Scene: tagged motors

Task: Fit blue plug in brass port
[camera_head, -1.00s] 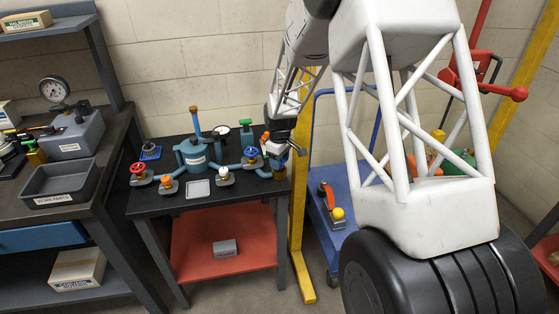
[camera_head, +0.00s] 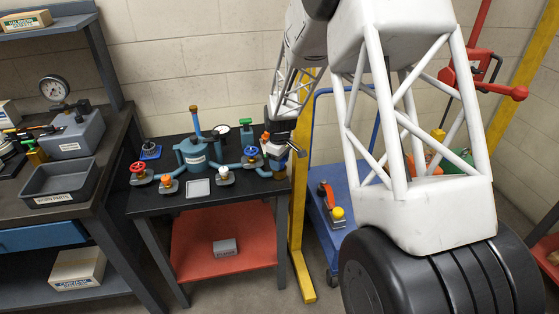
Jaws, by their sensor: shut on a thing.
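My gripper (camera_head: 283,150) is small in the picture, at the right end of the dark bench, close beside the blue piping. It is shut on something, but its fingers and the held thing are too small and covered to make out. The blue vessel (camera_head: 192,158) stands mid-bench with pipes running to both sides and an upright tube with a brass-coloured top (camera_head: 194,109). I cannot tell which opening is the brass port. A small blue piece (camera_head: 150,150) sits at the bench's back left; I cannot tell whether it is a plug.
Red (camera_head: 138,169), white (camera_head: 223,173) and blue (camera_head: 251,152) valve knobs and a grey tray (camera_head: 199,188) crowd the bench. A yellow post (camera_head: 297,215) and blue cart (camera_head: 325,225) stand to its right. A parts bin (camera_head: 60,183) is on the left bench.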

